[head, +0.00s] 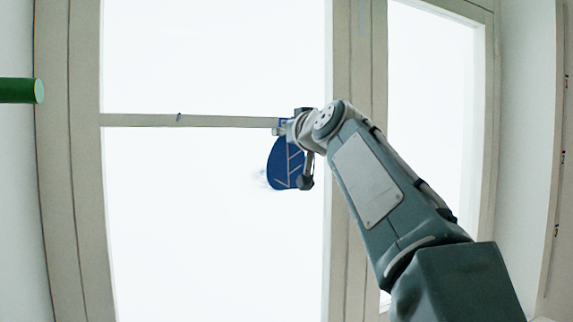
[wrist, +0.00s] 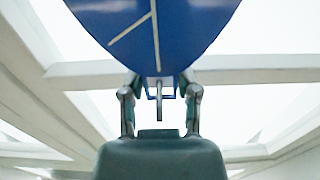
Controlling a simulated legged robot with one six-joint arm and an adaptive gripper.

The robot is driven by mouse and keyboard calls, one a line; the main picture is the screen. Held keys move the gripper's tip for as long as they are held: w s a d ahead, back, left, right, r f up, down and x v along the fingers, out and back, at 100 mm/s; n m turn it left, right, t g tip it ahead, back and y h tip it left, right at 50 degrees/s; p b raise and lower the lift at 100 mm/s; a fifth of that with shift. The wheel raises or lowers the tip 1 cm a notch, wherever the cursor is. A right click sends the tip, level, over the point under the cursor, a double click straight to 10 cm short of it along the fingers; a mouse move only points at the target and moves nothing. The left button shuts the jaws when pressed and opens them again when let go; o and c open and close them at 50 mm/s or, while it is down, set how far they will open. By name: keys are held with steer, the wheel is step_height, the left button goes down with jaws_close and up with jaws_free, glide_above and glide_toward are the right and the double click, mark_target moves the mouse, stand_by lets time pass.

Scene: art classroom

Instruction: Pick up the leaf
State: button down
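The leaf (head: 284,165) is a flat, rounded blue piece with pale vein lines. In the head view it hangs in the air at the end of my arm, against the bright window. It fills the top middle of the wrist view (wrist: 155,30), close to the camera. My gripper (head: 303,172) is at the leaf, with one finger showing along its right edge. In the wrist view both finger linkages lean in toward the leaf, which hides their tips. The gripper appears shut on the leaf, though the contact itself is hidden.
A tall window with a beige frame (head: 84,165) and a crossbar (head: 150,120) stands behind the arm. A green cylinder end (head: 22,91) juts in at the left edge. No tabletop or floor is clearly visible.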

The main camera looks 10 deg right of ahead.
steer(key=shift+w+f, duration=0.1)
steer(key=shift+f, duration=0.1)
steer(key=s+d+r, duration=0.1)
steer(key=s+r, duration=0.3)
steer(key=s, duration=0.3)
steer(key=s+d+r, duration=0.2)
steer(key=s+r, duration=0.2)
steer(key=s, duration=0.2)
steer(key=shift+s, duration=0.4)
steer(key=shift+a, duration=0.1)
